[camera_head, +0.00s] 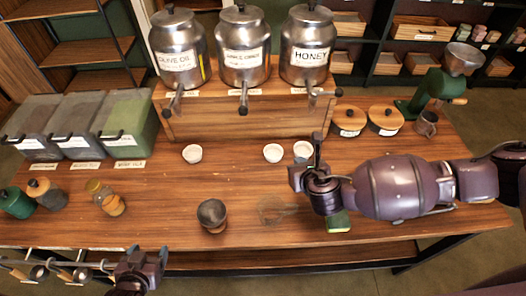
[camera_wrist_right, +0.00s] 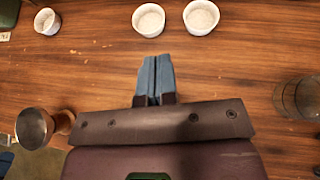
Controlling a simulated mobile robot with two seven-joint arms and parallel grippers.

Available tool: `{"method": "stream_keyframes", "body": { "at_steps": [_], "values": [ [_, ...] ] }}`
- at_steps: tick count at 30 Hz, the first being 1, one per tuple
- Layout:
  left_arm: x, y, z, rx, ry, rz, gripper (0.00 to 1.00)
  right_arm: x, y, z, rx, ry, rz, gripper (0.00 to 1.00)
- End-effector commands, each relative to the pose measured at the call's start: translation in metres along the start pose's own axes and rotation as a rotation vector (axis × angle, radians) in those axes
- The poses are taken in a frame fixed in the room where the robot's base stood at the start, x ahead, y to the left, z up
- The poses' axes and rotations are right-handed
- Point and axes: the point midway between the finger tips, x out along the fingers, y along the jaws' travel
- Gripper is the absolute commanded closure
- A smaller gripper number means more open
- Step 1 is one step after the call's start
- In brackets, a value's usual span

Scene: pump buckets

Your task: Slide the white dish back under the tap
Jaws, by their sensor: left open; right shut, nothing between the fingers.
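Three small white dishes stand on the wooden table in front of the dispenser stand: the left dish (camera_head: 192,153), the middle dish (camera_head: 272,152) and the right dish (camera_head: 302,149). Three steel dispensers with taps stand above; the left tap (camera_head: 175,99), middle tap (camera_head: 243,102) and honey tap (camera_head: 311,97) overhang the table. My right gripper (camera_head: 317,150) is shut and empty beside the right dish. The right wrist view shows its fingers (camera_wrist_right: 155,78) short of the middle dish (camera_wrist_right: 149,19) and right dish (camera_wrist_right: 201,17). My left gripper (camera_head: 142,256) is open at the front edge, apart from the dishes.
A dark cup (camera_head: 212,215) stands near the front middle. Small jars (camera_head: 105,198) and lidded bins (camera_head: 75,128) are at left. Round wooden-lidded canisters (camera_head: 385,120) and a green grinder (camera_head: 430,92) stand at back right. Table between left dish and dark cup is clear.

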Motion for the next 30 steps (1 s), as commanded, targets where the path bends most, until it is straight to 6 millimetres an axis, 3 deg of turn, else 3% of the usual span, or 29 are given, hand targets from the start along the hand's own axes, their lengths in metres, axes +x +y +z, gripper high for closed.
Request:
{"method": "stream_keyframes", "body": {
  "at_steps": [30],
  "values": [
    [0.001, 0.001, -0.006, 0.000, 0.011, 0.002, 0.31, 0.056, -0.005, -0.043, 0.003, 0.001, 0.000, 1.00]
  ]
}}
